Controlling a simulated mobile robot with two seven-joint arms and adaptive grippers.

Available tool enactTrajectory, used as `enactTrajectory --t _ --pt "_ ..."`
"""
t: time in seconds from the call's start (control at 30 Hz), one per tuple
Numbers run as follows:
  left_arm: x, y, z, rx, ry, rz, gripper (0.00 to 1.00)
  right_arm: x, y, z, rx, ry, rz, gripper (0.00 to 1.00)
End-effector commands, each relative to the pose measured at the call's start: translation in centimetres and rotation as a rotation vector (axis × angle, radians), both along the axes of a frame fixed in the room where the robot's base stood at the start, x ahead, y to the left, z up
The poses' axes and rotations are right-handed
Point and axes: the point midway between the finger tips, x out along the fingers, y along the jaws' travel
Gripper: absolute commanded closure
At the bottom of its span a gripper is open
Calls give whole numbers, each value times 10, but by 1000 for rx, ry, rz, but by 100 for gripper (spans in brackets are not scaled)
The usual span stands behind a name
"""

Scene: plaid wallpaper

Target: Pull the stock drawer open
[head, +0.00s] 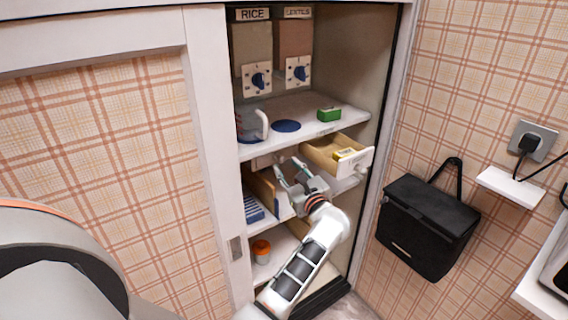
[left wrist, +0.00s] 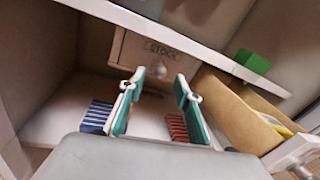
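The stock drawer (left wrist: 153,52) is a pale front labelled STOCK with a round knob (left wrist: 158,72), under a white shelf. It looks shut in the left wrist view. In the head view its front (head: 263,160) is small, left of another drawer. My left gripper (head: 290,170) is in front of the cupboard, below the upper shelf. Its two fingers are apart with nothing between them in the left wrist view (left wrist: 160,82). They point toward the stock drawer, with the knob just beyond the fingertips. I cannot tell whether they touch it. My right gripper is out of view.
An open drawer (head: 322,154) with a yellow item juts out on the right; it also shows in the left wrist view (left wrist: 238,112). Blue-striped (left wrist: 97,116) and red-striped (left wrist: 177,128) items lie on the shelf below. A green box (head: 329,114) stands on the upper shelf.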

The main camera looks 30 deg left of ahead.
Motion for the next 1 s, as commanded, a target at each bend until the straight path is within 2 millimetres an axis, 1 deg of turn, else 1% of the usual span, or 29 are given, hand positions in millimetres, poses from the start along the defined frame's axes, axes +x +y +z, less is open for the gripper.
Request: enactTrajectory --t 0.03,0.2,0.3,0.53,0.57,0.6,0.67,0.7,1.0 --pt "4 7 2 4 1 1 67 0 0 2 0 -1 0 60" --pt "13 20 1 3 1 0 67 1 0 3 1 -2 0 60" --pt "15 23 0 2 1 -1 67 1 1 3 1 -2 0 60" --pt "16 24 0 2 1 -1 67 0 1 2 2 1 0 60" --pt "16 24 0 2 1 -1 69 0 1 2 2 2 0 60" --pt "16 24 0 2 1 -1 80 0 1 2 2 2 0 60" --pt "16 24 0 2 1 -1 95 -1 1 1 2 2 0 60" --pt "15 23 0 3 2 -1 100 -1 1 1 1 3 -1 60" --pt "15 23 0 3 2 -1 100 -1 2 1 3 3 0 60"
